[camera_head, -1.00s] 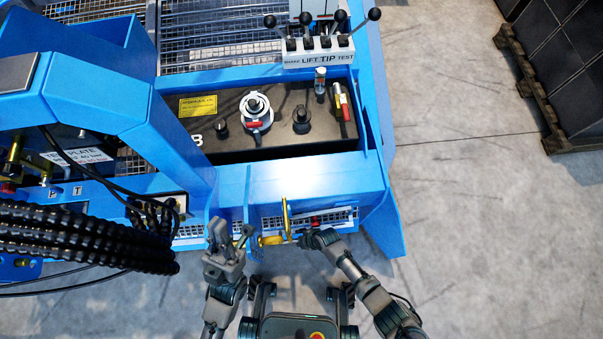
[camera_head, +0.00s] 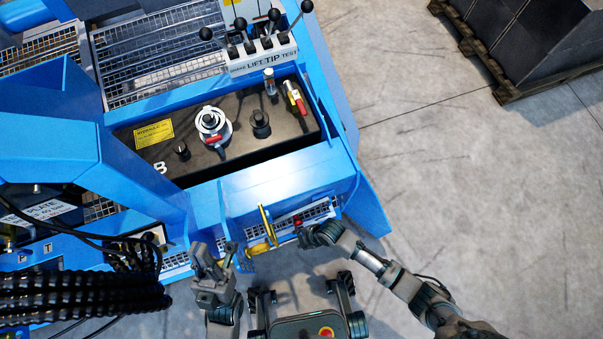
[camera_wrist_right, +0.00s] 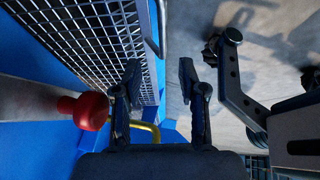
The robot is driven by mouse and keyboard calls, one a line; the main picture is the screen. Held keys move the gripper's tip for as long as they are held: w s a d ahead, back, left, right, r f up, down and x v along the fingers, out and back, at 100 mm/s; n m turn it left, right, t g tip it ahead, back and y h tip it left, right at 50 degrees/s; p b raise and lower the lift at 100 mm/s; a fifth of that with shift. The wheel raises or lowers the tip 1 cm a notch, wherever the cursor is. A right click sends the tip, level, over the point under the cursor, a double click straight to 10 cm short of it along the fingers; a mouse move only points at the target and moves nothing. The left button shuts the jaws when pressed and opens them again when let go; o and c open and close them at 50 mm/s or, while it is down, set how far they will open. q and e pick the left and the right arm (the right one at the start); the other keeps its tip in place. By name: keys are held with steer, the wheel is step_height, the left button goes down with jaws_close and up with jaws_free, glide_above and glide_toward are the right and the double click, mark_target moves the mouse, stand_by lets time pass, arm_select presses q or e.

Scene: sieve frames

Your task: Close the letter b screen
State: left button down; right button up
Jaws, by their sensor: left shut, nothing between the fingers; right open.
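A letter B (camera_head: 160,167) shows on the black tank of the blue machine. Below it, low on the machine's front, is a grey mesh screen (camera_head: 315,210) with a red knob (camera_head: 298,222) and a yellow handle (camera_head: 266,225). The mesh (camera_wrist_right: 105,45) and red knob (camera_wrist_right: 88,111) also show in the right wrist view, left of the fingers. My right gripper (camera_head: 312,237) is open beside the red knob, with nothing between its fingertips (camera_wrist_right: 160,72). My left gripper (camera_head: 212,255) is shut and empty, left of the yellow handle. Whether the screen is latched cannot be told.
Several levers (camera_head: 258,45) stand on top of the machine. Black hoses (camera_head: 80,295) hang at the lower left. A pallet with dark crates (camera_head: 530,45) is at the upper right. The concrete floor (camera_head: 450,160) on the right is clear.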

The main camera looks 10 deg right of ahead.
steer(key=shift+d+r, duration=0.2)
steer(key=shift+r, duration=0.2)
